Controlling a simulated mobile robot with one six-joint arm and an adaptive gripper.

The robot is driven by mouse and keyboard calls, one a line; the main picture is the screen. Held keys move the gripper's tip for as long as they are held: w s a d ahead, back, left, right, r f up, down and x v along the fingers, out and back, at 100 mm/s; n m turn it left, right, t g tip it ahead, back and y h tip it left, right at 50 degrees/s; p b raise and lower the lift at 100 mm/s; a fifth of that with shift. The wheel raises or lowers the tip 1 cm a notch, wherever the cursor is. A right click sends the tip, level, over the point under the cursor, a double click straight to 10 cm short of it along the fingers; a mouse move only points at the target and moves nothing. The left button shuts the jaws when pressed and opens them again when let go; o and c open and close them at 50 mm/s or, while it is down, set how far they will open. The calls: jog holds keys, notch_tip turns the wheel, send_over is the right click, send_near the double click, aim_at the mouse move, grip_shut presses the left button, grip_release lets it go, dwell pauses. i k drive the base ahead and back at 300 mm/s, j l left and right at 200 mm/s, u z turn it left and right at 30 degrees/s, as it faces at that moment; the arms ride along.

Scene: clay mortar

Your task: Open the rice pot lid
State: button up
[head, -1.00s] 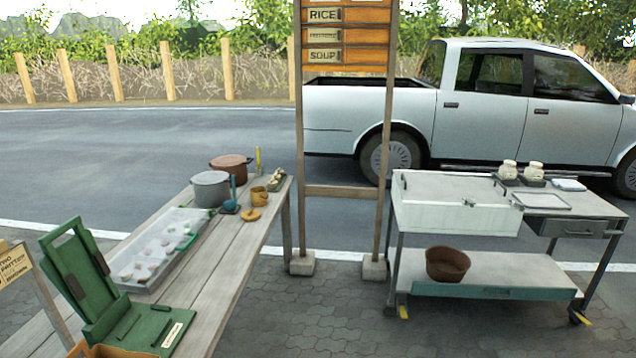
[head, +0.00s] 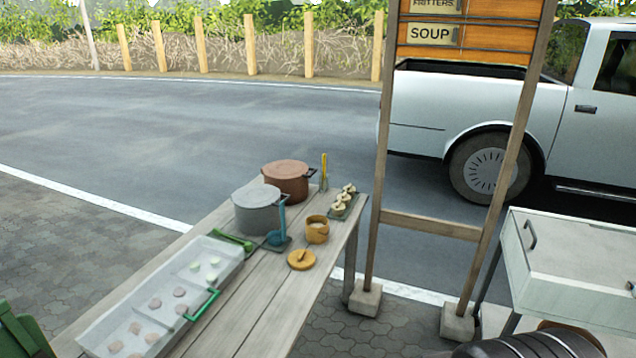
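A grey pot (head: 257,212) stands on the wooden table (head: 262,318), its top covered by a flat grey lid (head: 256,195). A reddish-brown pot (head: 288,186) stands just behind it to the right, its top also covered (head: 286,168). No label shows which of the two is the rice pot. A small orange pot (head: 317,232) stands open in front of them, and a round orange lid (head: 301,260) lies flat beside it. My gripper's fingers are not in view.
A blue ladle (head: 277,237) rests beside the grey pot. A wooden sign frame (head: 432,225) stands right of the table, and a white cart (head: 572,262) stands further right.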

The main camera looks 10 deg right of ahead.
aim_at(285, 169)
jog(key=i+l, duration=0.25)
jog(key=i, duration=0.25)
jog(key=i+l+u, duration=0.1)
jog(key=i, duration=0.4)
jog(key=i+l, duration=0.4)
jog(key=i, duration=0.15)
jog(key=i+l, duration=0.25)
jog(key=i, duration=0.25)
jog(key=i+l+u, duration=0.1)
jog(key=i+l, duration=0.2)
jog(key=i, duration=0.2)
jog(key=i+j, duration=0.25)
jog(key=j, duration=0.05)
